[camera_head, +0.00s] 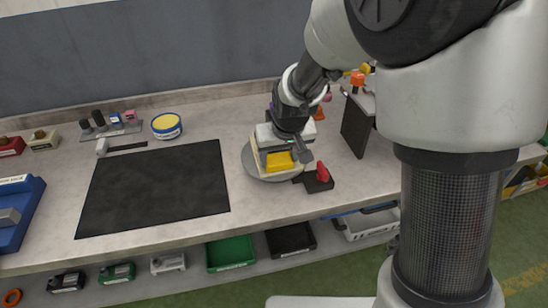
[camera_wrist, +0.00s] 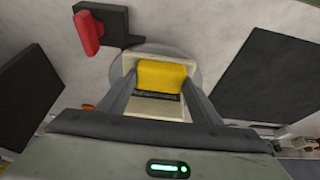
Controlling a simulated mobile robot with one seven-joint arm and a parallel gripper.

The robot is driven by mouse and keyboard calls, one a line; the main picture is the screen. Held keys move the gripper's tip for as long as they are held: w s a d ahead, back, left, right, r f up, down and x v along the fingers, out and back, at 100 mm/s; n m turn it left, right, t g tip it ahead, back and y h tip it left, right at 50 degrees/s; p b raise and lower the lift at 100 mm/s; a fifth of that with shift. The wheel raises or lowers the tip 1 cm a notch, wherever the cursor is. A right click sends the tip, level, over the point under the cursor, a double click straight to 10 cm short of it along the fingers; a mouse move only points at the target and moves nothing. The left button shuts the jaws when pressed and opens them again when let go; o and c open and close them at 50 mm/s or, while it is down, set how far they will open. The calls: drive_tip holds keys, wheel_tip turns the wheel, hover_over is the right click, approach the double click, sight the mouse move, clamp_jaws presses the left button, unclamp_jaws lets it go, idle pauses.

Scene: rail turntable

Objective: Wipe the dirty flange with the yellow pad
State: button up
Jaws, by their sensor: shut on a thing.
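The yellow pad (camera_head: 281,161) is between the fingers of my gripper (camera_head: 286,154), which is shut on it. The pad also shows in the wrist view (camera_wrist: 162,75), against a cream part (camera_wrist: 155,112) with raised edges. This cream part (camera_head: 257,158), apparently the flange piece, stands on a round grey turntable (camera_head: 252,172). The pad appears close to or touching it; contact cannot be told. A dark textured strip (camera_wrist: 157,95) lies beside the pad; I cannot tell whether it is dirt. My gripper hides much of the part.
A black block with a red lever (camera_head: 322,174) stands at the turntable's front right. A dark upright panel (camera_head: 356,125) is further right. A black mat (camera_head: 155,187) lies clear at left. A yellow-topped round tin (camera_head: 167,125) stands behind it.

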drive_tip(key=shift+d+f, duration=0.1)
drive_tip(key=shift+d, duration=0.25)
wheel_tip(320, 180, up, 8)
drive_tip(key=p, duration=0.5)
drive_tip(key=shift+a, duration=0.1)
drive_tip(key=shift+f, duration=0.15)
idle(0.4)
